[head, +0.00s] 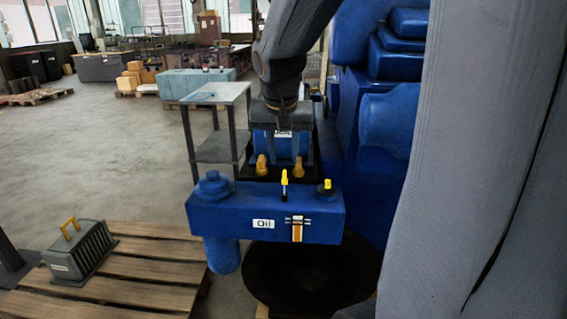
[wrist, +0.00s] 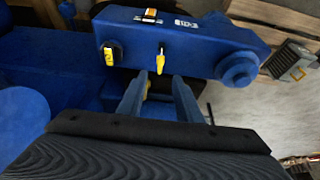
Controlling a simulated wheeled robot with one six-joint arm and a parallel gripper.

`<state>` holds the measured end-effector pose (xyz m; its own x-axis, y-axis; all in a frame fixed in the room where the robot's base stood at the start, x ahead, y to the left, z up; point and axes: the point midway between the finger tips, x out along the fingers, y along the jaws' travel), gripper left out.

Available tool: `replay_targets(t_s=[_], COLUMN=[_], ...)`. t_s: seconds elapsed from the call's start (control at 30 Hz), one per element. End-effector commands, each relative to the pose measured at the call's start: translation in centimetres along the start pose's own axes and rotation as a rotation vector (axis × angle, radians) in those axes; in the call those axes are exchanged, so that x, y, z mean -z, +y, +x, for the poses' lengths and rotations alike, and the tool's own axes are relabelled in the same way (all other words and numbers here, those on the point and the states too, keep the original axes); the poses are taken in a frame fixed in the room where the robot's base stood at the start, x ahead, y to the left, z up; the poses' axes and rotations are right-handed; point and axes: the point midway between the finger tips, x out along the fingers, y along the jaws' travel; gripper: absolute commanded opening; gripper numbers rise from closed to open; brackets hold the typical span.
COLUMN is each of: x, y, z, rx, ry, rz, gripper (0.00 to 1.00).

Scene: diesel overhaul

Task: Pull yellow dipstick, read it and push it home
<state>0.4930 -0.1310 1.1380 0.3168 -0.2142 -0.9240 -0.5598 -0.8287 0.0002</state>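The yellow dipstick (head: 284,180) stands upright in the top of the blue block labelled "Oil" (head: 225,216). In the wrist view the dipstick (wrist: 160,59) shows just beyond my fingertips, roughly in line with the gap between them. My gripper (wrist: 160,77) is open, with nothing between its fingers that I can see held. A gauge with an orange strip (head: 297,231) is on the block's front face.
A black cap with a yellow top (head: 326,187) sits right of the dipstick. A grey table (head: 216,92) stands behind. A pallet (head: 150,262) carries a grey finned box (head: 78,254).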

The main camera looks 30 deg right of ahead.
Motion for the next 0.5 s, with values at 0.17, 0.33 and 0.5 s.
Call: replay_targets(t_s=[0.17,0.33,0.5], x=[0.0,0.0,1.1], y=[0.0,0.0,0.0], z=[-0.5,-0.5,-2.1], rx=[0.001,0.0,-0.005], ry=[0.001,0.001,-0.011], rz=[0.0,0.0,0.005], gripper=[0.32,0.32,0.03])
